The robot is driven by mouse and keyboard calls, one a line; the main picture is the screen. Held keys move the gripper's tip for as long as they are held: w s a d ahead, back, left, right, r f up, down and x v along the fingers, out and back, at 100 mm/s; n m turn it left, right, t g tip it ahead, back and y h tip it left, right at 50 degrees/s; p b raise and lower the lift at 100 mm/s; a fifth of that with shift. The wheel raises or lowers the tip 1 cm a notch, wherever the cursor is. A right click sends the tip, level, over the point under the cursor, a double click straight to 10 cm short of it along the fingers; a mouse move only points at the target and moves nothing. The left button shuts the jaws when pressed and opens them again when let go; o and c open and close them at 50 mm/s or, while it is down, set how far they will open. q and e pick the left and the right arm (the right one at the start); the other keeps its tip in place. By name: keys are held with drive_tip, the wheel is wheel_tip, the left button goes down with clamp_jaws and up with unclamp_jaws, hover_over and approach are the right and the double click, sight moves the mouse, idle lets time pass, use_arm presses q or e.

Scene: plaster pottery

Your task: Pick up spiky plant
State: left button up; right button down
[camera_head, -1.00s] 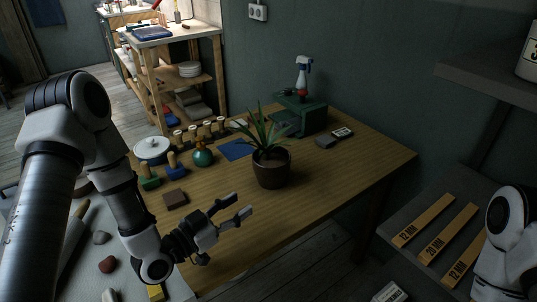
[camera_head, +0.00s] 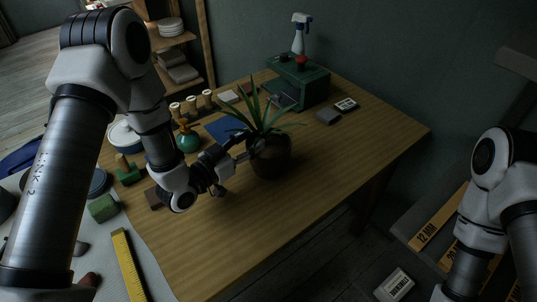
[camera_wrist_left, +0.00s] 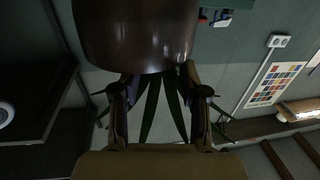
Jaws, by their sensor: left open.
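The spiky plant (camera_head: 257,117) has long green leaves and stands upright in a dark brown round pot (camera_head: 270,160) on the wooden table. My left gripper (camera_head: 246,153) is open at the pot's left side, with a finger close to its upper wall and rim. In the left wrist view the glossy pot (camera_wrist_left: 138,38) fills the top, and the leaves (camera_wrist_left: 160,112) show between the open fingers of the left gripper (camera_wrist_left: 158,92). I cannot tell whether a finger touches the pot. My right arm shows at the right edge, but its gripper is outside the view.
A green box (camera_head: 300,84) with a spray bottle (camera_head: 299,35) stands behind the plant. A teal vase (camera_head: 188,139) and wooden pegs (camera_head: 191,103) are to the left. The wooden table's (camera_head: 345,150) right part is mostly clear. A yellow ruler (camera_head: 128,265) lies front left.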

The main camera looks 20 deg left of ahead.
sight(261, 133)
use_arm(q)
drive_tip(key=x, duration=0.4)
drive_tip(key=shift+w+d+f, duration=0.15)
drive_tip(key=shift+w, duration=0.25)
drive_tip(key=shift+s, duration=0.1)
clamp_jaws()
